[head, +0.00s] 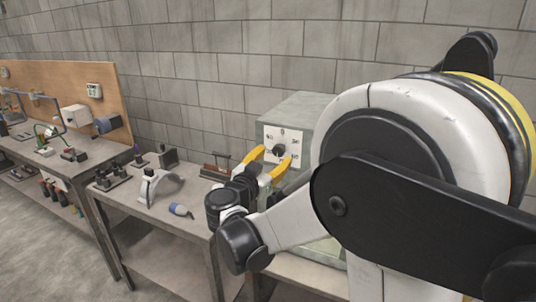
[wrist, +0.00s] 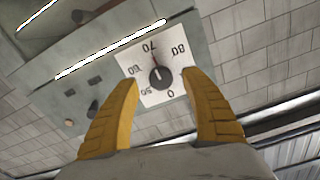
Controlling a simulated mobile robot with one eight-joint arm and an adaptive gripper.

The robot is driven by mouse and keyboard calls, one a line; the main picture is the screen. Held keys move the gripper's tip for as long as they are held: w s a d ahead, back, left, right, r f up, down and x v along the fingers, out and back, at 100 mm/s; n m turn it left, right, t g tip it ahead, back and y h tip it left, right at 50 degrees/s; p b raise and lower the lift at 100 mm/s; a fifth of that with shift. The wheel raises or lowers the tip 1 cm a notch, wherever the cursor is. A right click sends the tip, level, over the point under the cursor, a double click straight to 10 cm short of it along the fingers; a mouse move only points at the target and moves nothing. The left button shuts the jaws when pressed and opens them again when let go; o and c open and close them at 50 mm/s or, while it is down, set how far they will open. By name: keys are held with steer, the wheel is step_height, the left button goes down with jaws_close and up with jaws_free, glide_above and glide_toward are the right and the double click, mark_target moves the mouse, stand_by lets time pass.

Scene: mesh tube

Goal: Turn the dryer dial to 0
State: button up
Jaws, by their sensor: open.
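The dryer (head: 312,108) is a grey-green box against the wall. Its white dial plate carries a round black dial (head: 279,150), which also shows in the wrist view (wrist: 161,78). There the printed numbers look turned over: 50, 60, 70, 80 and 0. The dial's narrow pointer seems to point toward 70, with 0 on the opposite side. My gripper (head: 274,157) is open, its yellow fingers in front of the plate. In the wrist view, the fingertips (wrist: 160,79) lie on either side of the dial with visible gaps; whether they reach its depth is unclear.
Another workbench with a wooden backboard (head: 85,75) stands farther left. My arm hides much of the right side.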

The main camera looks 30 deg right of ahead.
mark_target(277, 153)
steer(key=shift+x, duration=1.75)
steer(key=shift+c, duration=0.2)
steer(key=shift+a, duration=0.1)
steer(key=c, duration=1.2)
steer(key=shift+o, duration=0.2)
